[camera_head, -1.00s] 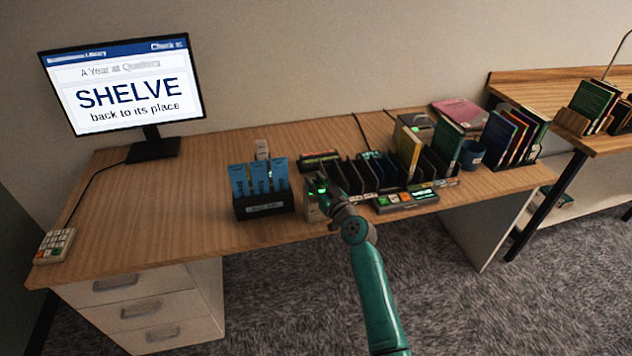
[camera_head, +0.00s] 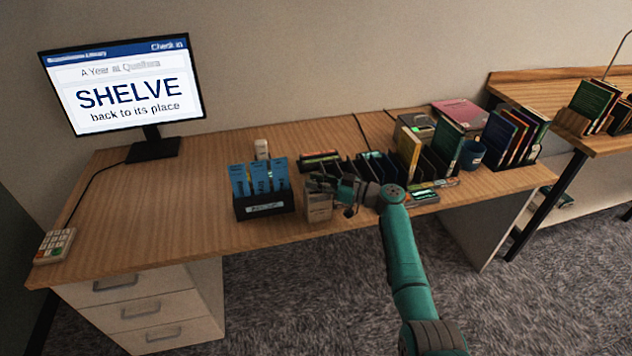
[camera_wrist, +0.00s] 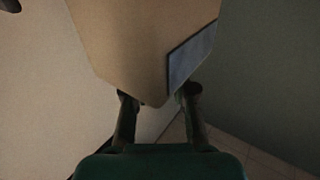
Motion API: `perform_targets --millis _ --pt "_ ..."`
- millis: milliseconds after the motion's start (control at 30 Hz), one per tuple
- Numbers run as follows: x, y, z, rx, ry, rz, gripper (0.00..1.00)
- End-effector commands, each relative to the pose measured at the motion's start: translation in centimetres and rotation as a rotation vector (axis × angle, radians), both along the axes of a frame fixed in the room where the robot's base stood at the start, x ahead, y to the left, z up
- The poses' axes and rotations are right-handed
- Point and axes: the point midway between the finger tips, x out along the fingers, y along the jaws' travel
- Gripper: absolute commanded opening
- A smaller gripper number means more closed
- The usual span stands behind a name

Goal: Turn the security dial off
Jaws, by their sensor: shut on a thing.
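A small beige box (camera_head: 319,208) stands upright near the front edge of the desk, just right of the blue-card holder. My gripper (camera_head: 338,186) is at the upper right side of this box, reaching in from the right. In the wrist view, the two fingers of my gripper (camera_wrist: 158,100) are closed around the lower end of a tan, angular body (camera_wrist: 145,45) with a grey-blue patch on its right. The security dial's face and setting are hidden by the gripper, and its markings cannot be read.
A dark holder of blue cards (camera_head: 265,208) stands close on the left. A monitor (camera_head: 122,85) reads SHELVE. The desk's left half is mostly clear.

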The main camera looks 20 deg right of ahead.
Motion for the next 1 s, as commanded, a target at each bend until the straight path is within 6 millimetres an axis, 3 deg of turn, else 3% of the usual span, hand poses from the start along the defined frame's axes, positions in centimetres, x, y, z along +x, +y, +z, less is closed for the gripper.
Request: perform_targets --millis 400,1000 --pt "0.05 0.01 -0.03 -0.001 0.003 0.184 0.0" --pt "-0.08 0.08 -0.24 -0.001 0.004 0.251 0.0"
